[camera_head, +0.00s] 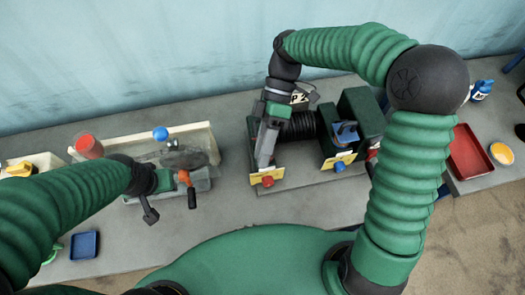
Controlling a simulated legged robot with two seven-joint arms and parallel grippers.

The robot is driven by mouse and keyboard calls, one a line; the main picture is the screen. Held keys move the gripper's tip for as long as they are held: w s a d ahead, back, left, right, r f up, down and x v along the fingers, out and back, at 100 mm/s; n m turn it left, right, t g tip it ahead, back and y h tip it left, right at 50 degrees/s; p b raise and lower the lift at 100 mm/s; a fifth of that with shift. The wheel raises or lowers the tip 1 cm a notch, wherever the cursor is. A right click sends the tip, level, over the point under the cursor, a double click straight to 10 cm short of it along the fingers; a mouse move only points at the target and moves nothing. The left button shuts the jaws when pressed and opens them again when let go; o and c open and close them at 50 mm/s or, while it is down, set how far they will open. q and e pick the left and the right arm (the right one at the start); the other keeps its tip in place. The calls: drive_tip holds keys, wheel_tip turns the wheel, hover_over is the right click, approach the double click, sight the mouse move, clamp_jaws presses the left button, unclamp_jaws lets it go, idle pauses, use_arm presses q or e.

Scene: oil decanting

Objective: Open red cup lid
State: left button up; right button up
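A cup with a red top (88,146) stands at the back left of the bench. A red knob (267,181) sits at the front of a dark machine, by a yellow plate (284,174); I cannot tell which red part is the lid. My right gripper (264,155) points down over the left part of this machine, just behind the red knob. It hides what lies under it, and its opening is unclear. My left gripper (150,214) is at the front of a grey tray, left of a black handle with an orange end (187,190). Its fingers are hard to make out.
A green box (360,110) with a blue handle (346,132) and a blue knob (340,167) forms the machine's right side. A blue ball (160,134) is by the grey tray. A blue tray (84,245) lies front left. A red tray (469,152) and yellow-filled dish (502,153) are right.

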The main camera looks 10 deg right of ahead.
drive_tip(key=shift+c, duration=0.4)
drive_tip(key=w+r+t+p, duration=0.1)
drive_tip(key=r+p, duration=0.1)
drive_tip(key=p, duration=0.1)
drive_tip(key=w+d+r+t+p, duration=0.1)
drive_tip(key=r+p, duration=0.1)
drive_tip(key=p, duration=0.1)
drive_tip(key=w+r+t+p, duration=0.1)
drive_tip(key=r+p, duration=0.1)
drive_tip(key=p, duration=0.1)
drive_tip(key=shift+w+d, duration=0.15)
drive_tip(key=shift+d, duration=0.15)
clamp_jaws()
drive_tip(key=w+d+r+t+h+p, duration=0.1)
drive_tip(key=w+d+r+t+p, duration=0.4)
drive_tip(key=p, duration=0.3)
drive_tip(key=t+p, duration=0.1)
hover_over(260, 120)
drive_tip(key=s, duration=0.2)
wheel_tip(260, 120, down, 9)
drive_tip(key=f, duration=0.1)
drive_tip(key=f+p, duration=0.1)
drive_tip(key=w+d+f, duration=0.1)
drive_tip(key=shift+w+n+h+p, duration=0.1)
drive_tip(key=shift+n+h+p, duration=0.2)
drive_tip(key=shift+n, duration=0.1)
drive_tip(key=shift+w+f, duration=0.15)
drive_tip(key=shift+f, duration=0.05)
drive_tip(key=shift+w+f, duration=0.1)
drive_tip(key=shift+f, duration=0.05)
